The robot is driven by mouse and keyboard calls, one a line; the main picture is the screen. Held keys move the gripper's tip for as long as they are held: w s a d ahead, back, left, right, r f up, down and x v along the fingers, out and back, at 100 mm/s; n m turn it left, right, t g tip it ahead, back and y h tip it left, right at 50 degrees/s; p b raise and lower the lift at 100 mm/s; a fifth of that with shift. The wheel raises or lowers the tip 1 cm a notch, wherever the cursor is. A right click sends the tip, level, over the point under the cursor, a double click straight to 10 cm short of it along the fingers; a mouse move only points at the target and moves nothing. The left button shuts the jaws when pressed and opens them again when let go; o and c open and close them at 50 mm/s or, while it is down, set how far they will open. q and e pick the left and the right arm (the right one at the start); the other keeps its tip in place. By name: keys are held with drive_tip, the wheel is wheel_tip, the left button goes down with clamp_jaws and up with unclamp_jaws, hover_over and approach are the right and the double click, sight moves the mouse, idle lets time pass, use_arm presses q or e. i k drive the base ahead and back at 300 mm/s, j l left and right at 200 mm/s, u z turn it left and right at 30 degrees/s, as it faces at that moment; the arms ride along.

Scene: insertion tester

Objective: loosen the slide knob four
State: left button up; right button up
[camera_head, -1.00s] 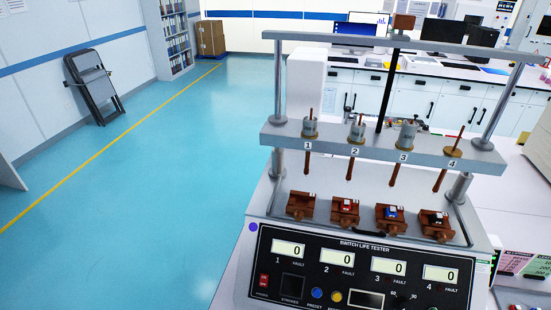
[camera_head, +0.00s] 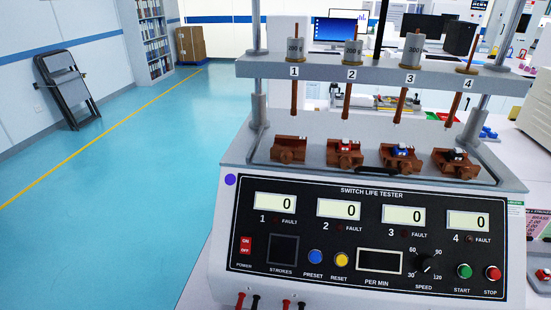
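The switch life tester (camera_head: 330,190) stands on a bench right of centre. Its crossbar carries stations labelled 1 to 4, with a brown rod hanging at each. Station 4's rod (camera_head: 455,108) is at the right, with a brown disc on top and no grey weight. Below it, the fourth brown slide fixture (camera_head: 455,162) holds a dark switch. A small knob on that fixture is too small to make out clearly. The rod tip is above the fixture, apart from it. Neither of my grippers is in view.
Three other brown fixtures (camera_head: 289,150) sit in a row left of the fourth. Grey weights (camera_head: 411,48) sit above stations 1 to 3. The panel has a green start button (camera_head: 463,271) and a red stop button (camera_head: 493,273). Open blue floor (camera_head: 130,200) lies to the left.

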sight(465, 173)
drive_tip(key=z, duration=1.4)
drive_tip(key=l+u, duration=0.15)
drive_tip(key=i, duration=0.05)
